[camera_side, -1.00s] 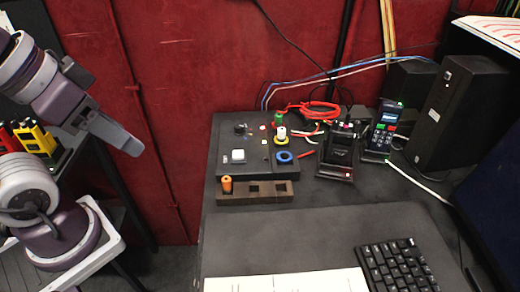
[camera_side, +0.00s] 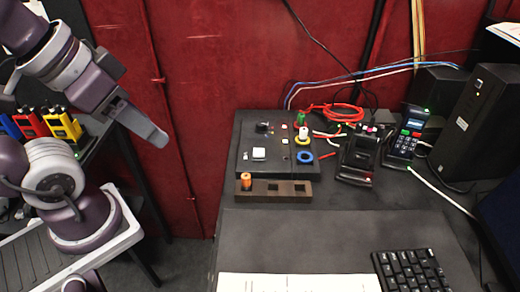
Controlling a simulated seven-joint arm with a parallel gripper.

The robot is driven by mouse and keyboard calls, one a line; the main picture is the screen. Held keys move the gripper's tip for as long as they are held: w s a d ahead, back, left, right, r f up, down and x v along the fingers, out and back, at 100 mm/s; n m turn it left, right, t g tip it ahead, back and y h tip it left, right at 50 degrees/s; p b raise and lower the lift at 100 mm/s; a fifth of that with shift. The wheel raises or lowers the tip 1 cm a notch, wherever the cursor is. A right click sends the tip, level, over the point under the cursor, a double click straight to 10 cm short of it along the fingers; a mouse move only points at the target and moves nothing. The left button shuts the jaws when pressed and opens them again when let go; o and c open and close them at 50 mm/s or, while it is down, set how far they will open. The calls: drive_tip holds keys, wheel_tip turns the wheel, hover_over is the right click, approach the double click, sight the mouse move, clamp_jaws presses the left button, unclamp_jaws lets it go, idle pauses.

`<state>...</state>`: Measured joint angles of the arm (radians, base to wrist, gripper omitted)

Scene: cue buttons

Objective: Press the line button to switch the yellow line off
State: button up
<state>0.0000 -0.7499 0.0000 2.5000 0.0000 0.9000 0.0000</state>
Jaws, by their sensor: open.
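Which of these is the line button I cannot tell, and I make out no lit yellow line. A green peg (camera_side: 301,119), a white peg on a yellow ring (camera_side: 304,134) and a blue ring (camera_side: 305,158) are on its right part. My gripper (camera_side: 158,136) is open and empty, seen side-on, in the air well left of the panel, above the gap between desk and arm base.
A dark wooden block (camera_side: 288,188) with square holes holds an orange cylinder (camera_side: 247,181) in front of the panel. Handheld devices (camera_side: 359,153), a phone-like terminal (camera_side: 407,134), red cable (camera_side: 333,111) and a black speaker (camera_side: 468,121) stand right. A keyboard (camera_side: 413,270) and paper (camera_side: 298,283) lie in front.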

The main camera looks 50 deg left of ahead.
idle(0.3)
clamp_jaws()
idle(1.6)
